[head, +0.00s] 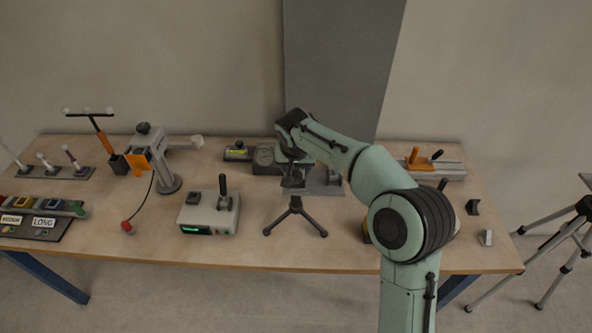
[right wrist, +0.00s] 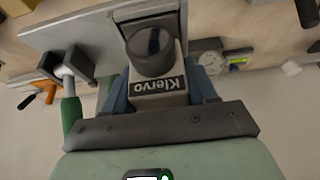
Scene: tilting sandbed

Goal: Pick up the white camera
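The white camera (right wrist: 158,98) fills the middle of the right wrist view, with a round black lens and a dark "Klervo" label. My right gripper (right wrist: 157,78) has one bluish finger on each side of its body. The fingers lie close along both sides; I cannot tell whether they press on it. In the head view my right gripper (head: 293,178) points down above a black tripod stand (head: 295,215), and it and the arm hide the camera there. My left gripper is in no view.
A grey plate (head: 328,186) lies just right of the gripper. A grey box with a black lever (head: 209,216) stands to the left, and a jointed white stand (head: 168,180) farther left. Dark gauges (head: 266,157) sit behind. The front table strip is mostly clear.

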